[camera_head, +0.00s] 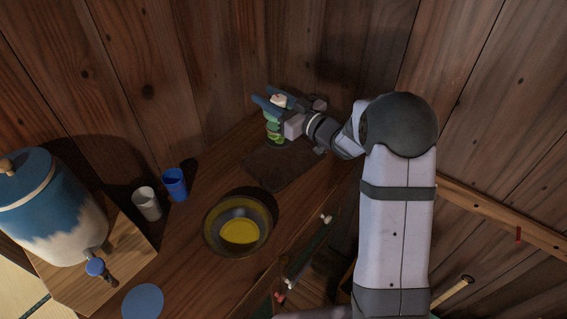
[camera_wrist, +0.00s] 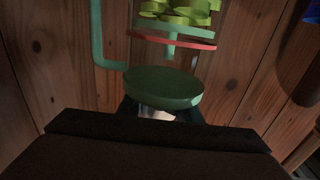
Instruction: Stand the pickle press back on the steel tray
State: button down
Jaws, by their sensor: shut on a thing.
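The pickle press (camera_head: 273,130) is green, with light green slices inside, in the head view. My gripper (camera_head: 276,100) is shut on its pale knob at the top. The press looks roughly upright, at the far edge of a dark flat tray (camera_head: 270,170), likely the steel tray. I cannot tell whether its base touches the tray. In the wrist view, the press shows as a green disc (camera_wrist: 165,88) close to the jaws, with a red-edged plate, slices and a green side frame beyond. The jaws partly hide the pale knob there.
A round metal bowl with yellow contents (camera_head: 210,232) stands in front of the tray. A white cup (camera_head: 147,204) and a blue cup (camera_head: 175,184) stand left. A blue-and-cream jug with a tap (camera_head: 60,215) is farther left. Wooden walls close in behind the tray.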

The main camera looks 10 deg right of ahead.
aim_at(272, 127)
jog(key=shift+f+p, duration=0.5)
jog(key=shift+f, duration=4.55)
jog(key=c, duration=1.3)
grip_release()
jog(key=shift+f, duration=0.1)
jog(key=shift+c, duration=0.2)
jog(key=shift+o, duration=0.3)
jog(key=shift+r, duration=0.2)
jog(key=shift+s+d+f, duration=0.1)
jog(key=shift+s+d, duration=0.1)
jog(key=shift+s, duration=0.05)
jog(key=b+v, duration=0.2)
jog(key=v, duration=0.9)
jog(key=shift+s+b, duration=0.25)
jog(key=shift+b, duration=0.1)
jog(key=shift+d, duration=0.15)
